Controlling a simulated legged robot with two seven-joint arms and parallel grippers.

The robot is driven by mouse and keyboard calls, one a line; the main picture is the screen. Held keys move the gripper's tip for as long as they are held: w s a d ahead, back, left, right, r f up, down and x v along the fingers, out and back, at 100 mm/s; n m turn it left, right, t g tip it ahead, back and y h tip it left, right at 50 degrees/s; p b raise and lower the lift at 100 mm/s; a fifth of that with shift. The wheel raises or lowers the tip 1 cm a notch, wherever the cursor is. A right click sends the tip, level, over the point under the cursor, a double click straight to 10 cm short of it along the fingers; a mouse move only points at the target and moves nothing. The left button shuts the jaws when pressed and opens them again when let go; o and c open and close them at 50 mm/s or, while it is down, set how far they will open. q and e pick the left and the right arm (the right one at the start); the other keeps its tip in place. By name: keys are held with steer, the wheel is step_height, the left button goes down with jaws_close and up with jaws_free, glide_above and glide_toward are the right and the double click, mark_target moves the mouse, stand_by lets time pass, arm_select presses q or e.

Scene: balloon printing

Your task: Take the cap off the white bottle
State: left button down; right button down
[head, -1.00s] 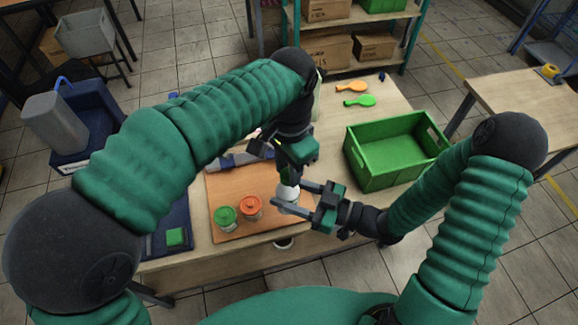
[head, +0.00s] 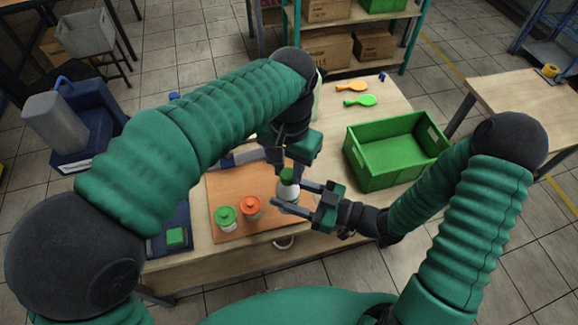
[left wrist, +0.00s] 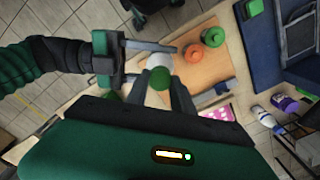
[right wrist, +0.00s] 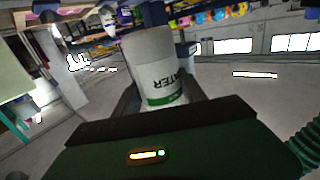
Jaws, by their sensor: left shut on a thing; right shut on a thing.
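The white bottle (head: 288,190) stands upright near the right edge of the orange-brown board (head: 235,183). My right gripper (head: 290,196) is shut around its body from the right. The right wrist view shows the bottle (right wrist: 155,62) between the fingers, with an upside-down "WATER" label and a green band. The green cap (head: 287,174) is at the bottle's top. My left gripper (head: 285,170) comes down from above and is shut on the cap. The left wrist view shows the cap (left wrist: 160,77) between the fingertips, over the bottle (left wrist: 158,60). I cannot tell whether cap and neck are apart.
A green-lidded jar (head: 225,216) and an orange-lidded jar (head: 250,207) stand left of the bottle on the board. A green crate (head: 398,150) stands on the table's right side. An orange balloon (head: 351,86) and a green balloon (head: 360,100) lie at the back.

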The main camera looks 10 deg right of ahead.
arm_select(q)
steer(key=shift+r, duration=0.1)
steer(key=shift+r, duration=1)
